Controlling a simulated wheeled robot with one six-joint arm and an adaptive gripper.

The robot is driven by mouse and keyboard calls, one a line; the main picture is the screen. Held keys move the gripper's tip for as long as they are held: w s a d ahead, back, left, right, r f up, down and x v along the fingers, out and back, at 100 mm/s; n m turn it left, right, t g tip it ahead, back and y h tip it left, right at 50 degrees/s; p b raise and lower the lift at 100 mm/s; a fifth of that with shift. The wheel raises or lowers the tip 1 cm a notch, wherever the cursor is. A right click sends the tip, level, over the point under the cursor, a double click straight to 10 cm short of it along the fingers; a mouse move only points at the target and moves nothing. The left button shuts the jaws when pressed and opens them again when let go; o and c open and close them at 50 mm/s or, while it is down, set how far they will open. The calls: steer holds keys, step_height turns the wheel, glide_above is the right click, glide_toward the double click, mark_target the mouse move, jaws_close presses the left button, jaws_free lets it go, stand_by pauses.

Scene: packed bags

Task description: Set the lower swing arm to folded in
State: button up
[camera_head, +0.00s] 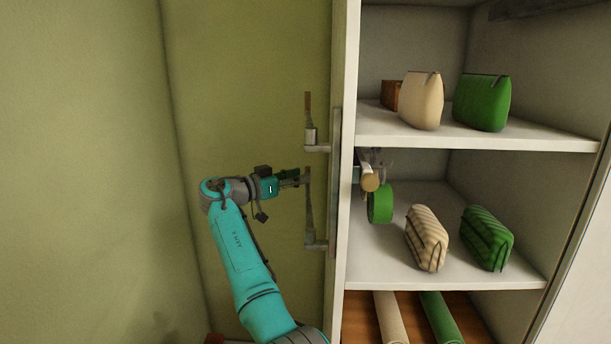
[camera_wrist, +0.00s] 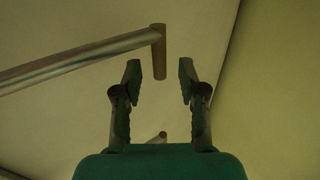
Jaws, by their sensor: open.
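The lower swing arm (camera_head: 309,215) is a grey metal rod on a bracket at the left side of the white cabinet. It points up in the head view, out from its bracket. My gripper (camera_head: 297,178) is open at the left of the rod's upper end; contact cannot be told. In the wrist view my gripper's two fingers (camera_wrist: 160,78) stand apart with nothing gripped between them. A metal bar with a brown end piece (camera_wrist: 159,52) lies just beyond the fingertips; which swing arm it belongs to is unclear.
A similar upper swing arm (camera_head: 310,137) with a brown tip sits above on the same cabinet side. The cabinet shelves (camera_head: 480,140) hold cream and green bags (camera_head: 482,102). The space left of my arm, toward the green wall, is free.

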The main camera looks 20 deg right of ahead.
steer(key=v, duration=0.8)
steer(key=shift+a, duration=0.2)
steer(key=shift+s, duration=0.1)
steer(key=shift+a, duration=0.1)
